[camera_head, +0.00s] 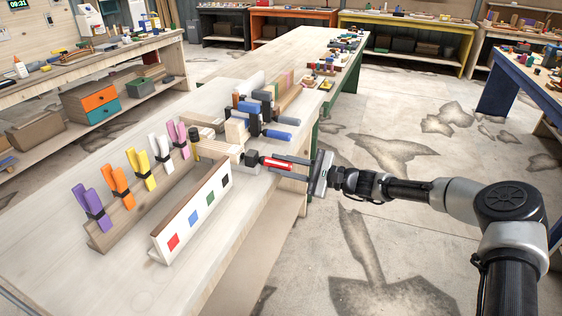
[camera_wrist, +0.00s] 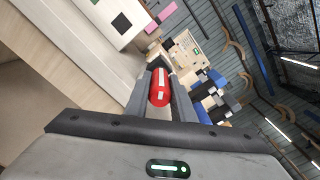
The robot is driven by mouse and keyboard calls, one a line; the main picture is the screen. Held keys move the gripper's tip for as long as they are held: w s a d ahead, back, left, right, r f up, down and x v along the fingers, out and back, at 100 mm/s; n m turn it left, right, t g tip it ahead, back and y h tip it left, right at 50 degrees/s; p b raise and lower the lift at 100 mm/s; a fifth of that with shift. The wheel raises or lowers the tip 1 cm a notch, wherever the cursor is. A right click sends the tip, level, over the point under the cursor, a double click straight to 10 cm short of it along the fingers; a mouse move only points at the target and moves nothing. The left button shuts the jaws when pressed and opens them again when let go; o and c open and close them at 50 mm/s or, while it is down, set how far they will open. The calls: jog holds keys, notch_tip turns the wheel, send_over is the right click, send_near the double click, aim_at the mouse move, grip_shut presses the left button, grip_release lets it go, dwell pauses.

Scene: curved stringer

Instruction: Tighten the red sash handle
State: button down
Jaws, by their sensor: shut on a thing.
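The red sash handle (camera_head: 278,164) sticks out over the right edge of the long wooden bench in the head view, near the wooden vise block. It also shows in the wrist view as a red cylinder with a white stripe (camera_wrist: 160,88). My gripper (camera_head: 296,167) reaches in from the right, and its two fingers lie on either side of the handle, shut on it. In the wrist view the fingers (camera_wrist: 161,97) flank the handle. A dark clamp part (camera_head: 252,158) joins the handle's far end to the bench side.
On the bench stand a white rack with coloured squares (camera_head: 193,217) and a wooden rack (camera_head: 130,215) with purple, orange, yellow, white and pink clamps. Blue-handled clamps (camera_head: 277,134) stand just behind the red handle.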

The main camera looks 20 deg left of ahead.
jog(key=m+p, duration=0.1)
jog(key=m, duration=0.3)
jog(key=shift+m+p, duration=0.3)
jog(key=shift+p, duration=0.05)
jog(key=shift+w+m+p, duration=0.1)
jog(key=shift+m+p, duration=0.45)
jog(key=shift+m, duration=1.35)
jog(key=c, duration=1.5)
grip_release()
jog(key=shift+d, duration=0.1)
jog(key=d, duration=0.5)
jog(key=s+d, duration=0.1)
jog(key=d, duration=1.1)
jog(key=shift+s+d, duration=0.15)
jog(key=shift+s, duration=0.05)
